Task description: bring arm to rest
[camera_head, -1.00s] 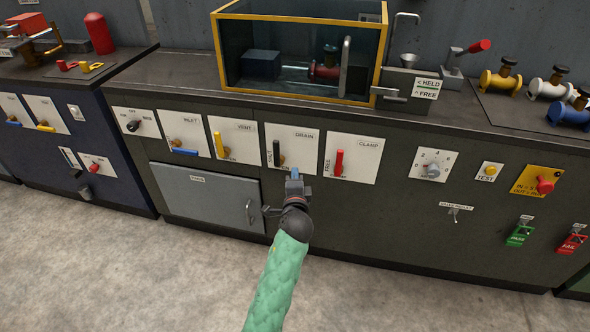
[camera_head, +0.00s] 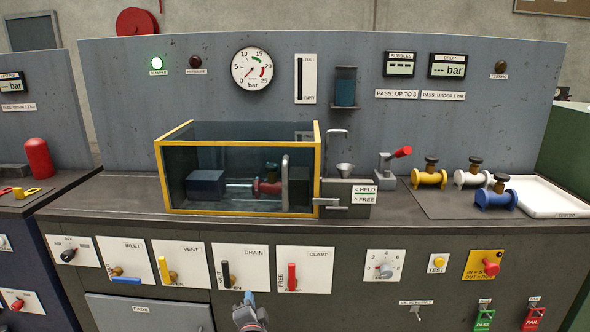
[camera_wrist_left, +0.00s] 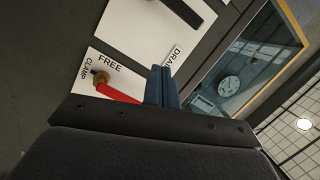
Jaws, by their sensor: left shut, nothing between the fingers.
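My left gripper (camera_head: 249,299) shows at the bottom of the head view, in front of the cabinet just below the drain panel (camera_head: 241,262). Its fingers are together with nothing between them. In the left wrist view the shut fingers (camera_wrist_left: 162,87) point toward the cabinet front, between the clamp panel and the drain panel. The red clamp lever (camera_head: 292,277) is upright and the black drain lever (camera_head: 226,274) is upright. The red lever also shows in the left wrist view (camera_wrist_left: 117,94), beside the fingers; I cannot tell whether they touch. My right gripper is not in view.
A yellow-framed tank (camera_head: 318,165) stands on the counter, holding a red valve (camera_head: 268,187). Yellow, white and blue valves sit on a dark mat (camera_head: 430,207) at right, beside a white tray (camera_head: 560,212).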

